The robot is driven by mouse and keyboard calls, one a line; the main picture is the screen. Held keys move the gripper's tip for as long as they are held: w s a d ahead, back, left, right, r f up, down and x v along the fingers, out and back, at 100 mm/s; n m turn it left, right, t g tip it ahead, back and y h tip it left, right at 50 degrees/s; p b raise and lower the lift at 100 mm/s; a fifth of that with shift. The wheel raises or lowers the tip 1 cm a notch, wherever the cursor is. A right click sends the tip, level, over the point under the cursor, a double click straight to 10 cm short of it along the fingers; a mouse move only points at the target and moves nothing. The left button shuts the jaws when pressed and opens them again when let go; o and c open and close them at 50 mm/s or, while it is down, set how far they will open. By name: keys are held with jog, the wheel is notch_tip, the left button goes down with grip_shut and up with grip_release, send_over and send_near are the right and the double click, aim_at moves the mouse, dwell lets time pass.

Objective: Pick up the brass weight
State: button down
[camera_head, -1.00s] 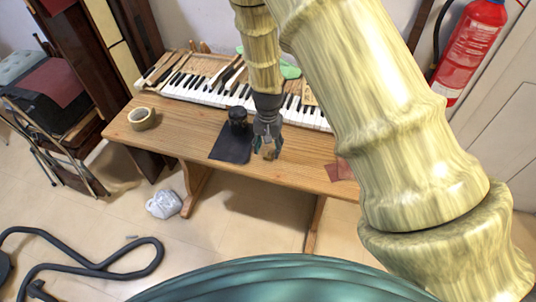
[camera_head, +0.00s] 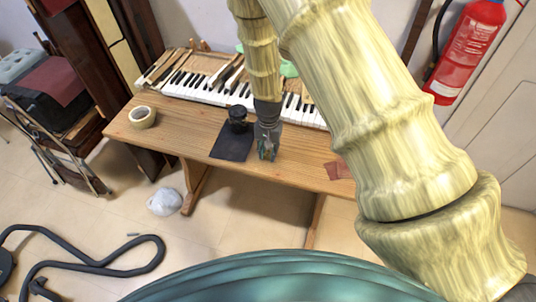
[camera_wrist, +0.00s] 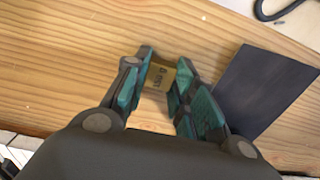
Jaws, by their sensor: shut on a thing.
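The brass weight (camera_wrist: 160,75) is a small yellow-brown block with dark markings on its face, seen in the wrist view between my fingertips. My gripper (camera_wrist: 161,82) has teal-padded fingers closed on its two sides. In the head view my gripper (camera_head: 267,153) points down near the front edge of the table, right of the dark mat, and its fingers mostly hide the weight. I cannot tell whether the weight touches the wood.
The wooden table (camera_head: 165,145) carries a dark mat (camera_head: 232,148), a black round object (camera_head: 238,118), a tape roll (camera_head: 142,118) and a reddish cloth (camera_head: 338,170). A piano keyboard (camera_head: 205,92) lies along the back. Bare wood shows left of the mat.

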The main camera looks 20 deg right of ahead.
aim_at(268, 153)
jog(key=shift+r, duration=0.1)
jog(key=shift+r+p, duration=0.55)
jog(key=shift+p, duration=0.05)
notch_tip(268, 153, up, 3)
jog(key=shift+s+a+f+p, duration=0.1)
jog(key=shift+p, duration=1.05)
jog(key=s+a+p, duration=0.3)
jog(key=s+a, duration=0.7)
jog(key=a, duration=0.2)
jog(key=shift+s+r, duration=0.15)
jog(key=shift+r, duration=0.3)
